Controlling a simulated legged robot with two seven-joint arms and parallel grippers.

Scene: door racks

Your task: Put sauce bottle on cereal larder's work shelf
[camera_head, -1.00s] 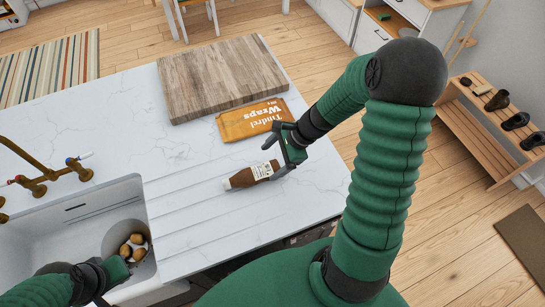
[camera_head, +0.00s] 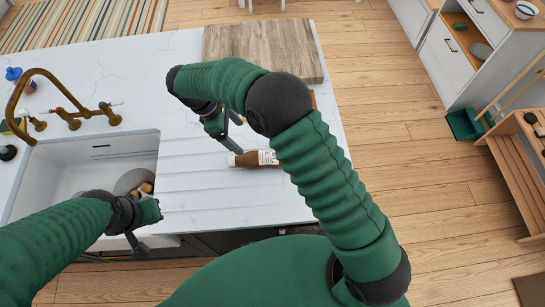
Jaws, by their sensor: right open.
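The brown sauce bottle (camera_head: 246,159) with a pale label lies on its side on the white worktop (camera_head: 190,190), right of the sink. Its right end is hidden behind my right arm. My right gripper (camera_head: 235,134) is open just above and left of the bottle in the picture, with nothing seen between its fingers. My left gripper (camera_head: 148,228) hangs over the sink's front edge; its jaw opening is unclear. I cannot tell which furniture is the cereal larder; a white cabinet (camera_head: 447,68) with an open shelf stands at the upper right.
A wooden board (camera_head: 270,48) lies at the back of the worktop. The sink (camera_head: 75,170) with a brass tap (camera_head: 45,80) is at left, holding a partly hidden bowl. A wooden rack (camera_head: 515,175) and a green container (camera_head: 463,124) stand at right. Wooden floor between is clear.

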